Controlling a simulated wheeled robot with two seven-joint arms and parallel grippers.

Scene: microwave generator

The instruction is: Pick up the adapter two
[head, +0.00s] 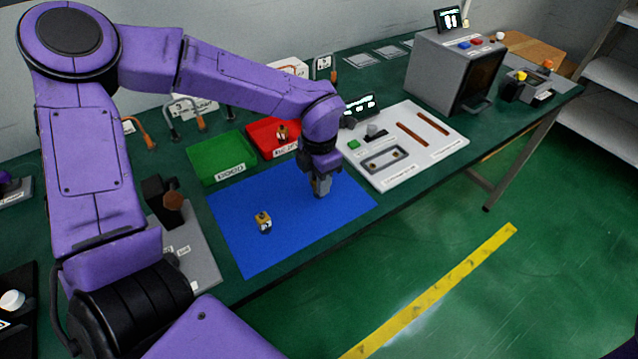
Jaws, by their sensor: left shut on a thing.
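My left gripper (321,188) points down over the right part of the blue mat (300,240). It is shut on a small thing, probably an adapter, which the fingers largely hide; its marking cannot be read. A small tan and black adapter (263,222) with a light label stands on the mat, to the left of the gripper and apart from it. Another small adapter-like piece (282,133) is in the red tray (262,139). I cannot read which piece is number two. My right gripper is not in view.
A green tray (218,158) stands behind the mat. A white panel (435,145) with slots lies to the right, and a grey machine (440,72) stands behind it. A grey fixture (190,250) is to the left of the mat. The mat's front part is clear.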

